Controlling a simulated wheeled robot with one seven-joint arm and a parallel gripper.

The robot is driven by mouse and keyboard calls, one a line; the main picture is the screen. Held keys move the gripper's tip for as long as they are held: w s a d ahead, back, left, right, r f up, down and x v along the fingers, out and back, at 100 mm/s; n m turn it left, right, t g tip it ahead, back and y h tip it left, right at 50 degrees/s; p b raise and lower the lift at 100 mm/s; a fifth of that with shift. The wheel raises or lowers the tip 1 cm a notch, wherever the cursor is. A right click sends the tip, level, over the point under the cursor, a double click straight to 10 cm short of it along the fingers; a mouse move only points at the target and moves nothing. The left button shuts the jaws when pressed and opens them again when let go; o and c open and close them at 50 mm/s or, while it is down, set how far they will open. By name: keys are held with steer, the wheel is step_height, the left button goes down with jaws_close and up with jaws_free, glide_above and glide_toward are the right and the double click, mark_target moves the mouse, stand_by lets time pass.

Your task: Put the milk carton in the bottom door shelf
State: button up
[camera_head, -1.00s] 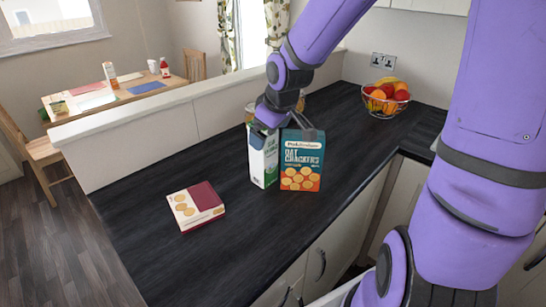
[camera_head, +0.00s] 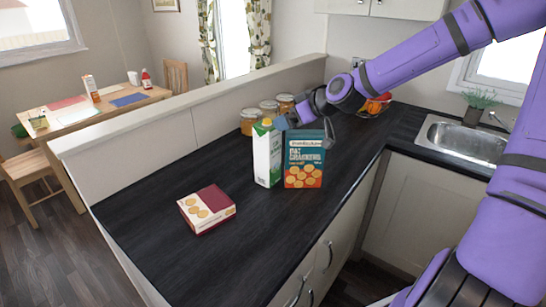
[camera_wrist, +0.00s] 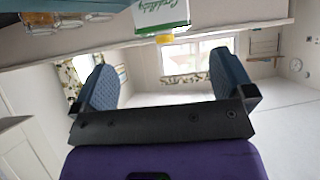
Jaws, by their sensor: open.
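The white and green milk carton (camera_head: 266,155) stands upright on the dark worktop, close beside the blue oat crackers box (camera_head: 303,160) on its right. My gripper (camera_head: 306,126) is open and empty, above and behind the top of the crackers box, just right of the carton's top. In the wrist view, which is upside down, the carton's top and yellow cap (camera_wrist: 164,38) show beyond the spread fingers (camera_wrist: 160,68), with nothing between them. The bottom door shelf is in neither view.
A flat red and cream box (camera_head: 206,209) lies on the worktop at front left. Several jars (camera_head: 268,108) stand behind the carton by the low wall. A fruit bowl (camera_head: 374,105) and sink (camera_head: 462,139) are at the right.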

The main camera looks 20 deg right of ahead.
mark_target(272, 126)
steer(key=shift+x, duration=5.35)
steer(key=shift+s+a, duration=0.1)
steer(key=c, duration=1.6)
jaws_close()
steer(key=shift+r, duration=0.1)
